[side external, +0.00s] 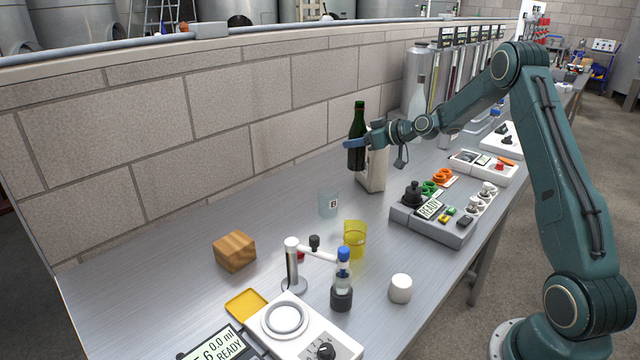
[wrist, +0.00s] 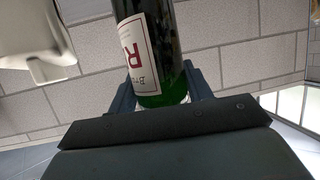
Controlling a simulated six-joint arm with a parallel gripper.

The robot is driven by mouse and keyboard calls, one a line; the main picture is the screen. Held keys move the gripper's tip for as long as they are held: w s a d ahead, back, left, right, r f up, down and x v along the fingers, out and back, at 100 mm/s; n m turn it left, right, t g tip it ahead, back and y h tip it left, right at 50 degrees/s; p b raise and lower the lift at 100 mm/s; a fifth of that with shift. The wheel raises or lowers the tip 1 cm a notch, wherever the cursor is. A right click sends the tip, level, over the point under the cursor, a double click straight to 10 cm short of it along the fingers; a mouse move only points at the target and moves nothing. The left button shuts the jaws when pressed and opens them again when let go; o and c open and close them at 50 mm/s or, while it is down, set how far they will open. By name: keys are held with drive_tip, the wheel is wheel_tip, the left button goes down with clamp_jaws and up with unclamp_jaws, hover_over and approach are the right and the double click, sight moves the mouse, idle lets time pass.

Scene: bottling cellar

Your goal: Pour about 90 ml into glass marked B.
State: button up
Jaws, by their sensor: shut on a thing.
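A dark green bottle (side external: 357,122) stands upright in my gripper (side external: 360,144), which is shut on it, and appears to be held above the bench. In the wrist view the bottle (wrist: 178,45) shows a white label with red and dark print between the fingers. The glass marked B (side external: 326,203) is a clear, pale tumbler on the bench, below and left of the bottle and apart from it. I cannot make out any liquid in it.
A white upright block (side external: 375,172) stands close beside the bottle. A display (side external: 215,345) reads 0.0 ml and READY. A control box (side external: 437,222) is right.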

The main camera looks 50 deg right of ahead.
sight(364, 128)
wheel_tip(364, 128, down, 10)
idle(0.4)
drive_tip(key=shift+f, duration=0.1)
drive_tip(key=r+n+h, duration=0.2)
drive_tip(key=r, duration=0.2)
drive_tip(key=r+n+g+h, duration=0.1)
drive_tip(key=r+h, duration=0.1)
drive_tip(key=r, duration=0.3)
drive_tip(key=r+n+h, duration=0.1)
drive_tip(key=r+n, duration=0.1)
drive_tip(key=r, duration=0.2)
drive_tip(key=shift+d+r+n+g+h, duration=0.15)
drive_tip(key=shift+d+n+g+h, duration=0.15)
drive_tip(key=shift+g+h, duration=0.1)
drive_tip(key=shift+s+d+r+n+h, duration=0.15)
drive_tip(key=shift+d+r+n+h, duration=0.3)
drive_tip(key=shift+n+h, duration=0.25)
drive_tip(key=shift+s+d+n+h, duration=0.1)
drive_tip(key=shift+d+n+h, duration=0.2)
drive_tip(key=shift+n+h, duration=0.2)
drive_tip(key=shift+a+f+n+h+p, duration=0.2)
drive_tip(key=shift+f+n+h+p, duration=0.1)
drive_tip(key=shift+f+n+h, duration=0.2)
